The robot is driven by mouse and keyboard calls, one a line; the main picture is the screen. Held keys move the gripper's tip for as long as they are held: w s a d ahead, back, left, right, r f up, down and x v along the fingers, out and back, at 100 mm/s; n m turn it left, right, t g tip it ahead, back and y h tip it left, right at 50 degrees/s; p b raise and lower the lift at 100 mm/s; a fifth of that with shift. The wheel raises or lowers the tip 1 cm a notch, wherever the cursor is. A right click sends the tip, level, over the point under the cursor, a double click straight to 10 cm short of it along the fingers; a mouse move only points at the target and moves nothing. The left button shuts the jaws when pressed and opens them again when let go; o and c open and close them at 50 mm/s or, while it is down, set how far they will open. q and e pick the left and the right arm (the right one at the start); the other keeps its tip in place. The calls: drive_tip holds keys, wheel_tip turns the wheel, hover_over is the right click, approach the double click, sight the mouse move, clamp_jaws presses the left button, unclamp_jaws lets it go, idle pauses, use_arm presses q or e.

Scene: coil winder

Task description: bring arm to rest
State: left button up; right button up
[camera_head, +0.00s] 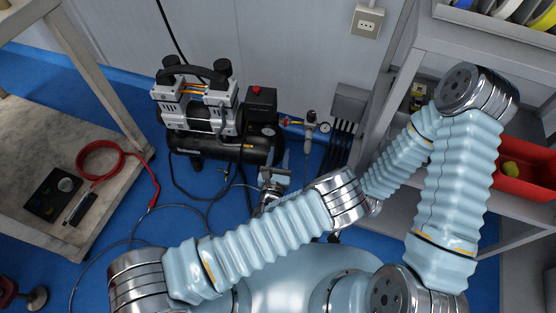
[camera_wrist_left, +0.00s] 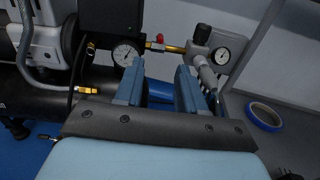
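My left gripper (camera_head: 274,182) shows near the middle of the head view, in front of the air compressor and partly hidden by my arm. In the left wrist view its two blue fingers (camera_wrist_left: 160,84) stand apart and parallel, with nothing held between them. Beyond the fingertips are a round gauge, a red valve and brass fittings. My left arm crosses the lower middle of the head view. My right arm is bent at the right, its forearm pointing down and left. Its gripper does not show.
An air compressor (camera_head: 200,115) stands on the blue floor, with a regulator (camera_head: 310,128) beside it. A bench (camera_head: 40,135) with a red cable (camera_head: 85,160) is at left. A shelf rack with a red bin (camera_head: 526,175) is at right. A blue tape roll (camera_wrist_left: 264,115) lies at right.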

use_arm(q)
drive_tip(key=shift+s+a, duration=0.15)
drive_tip(key=shift+s, duration=0.95)
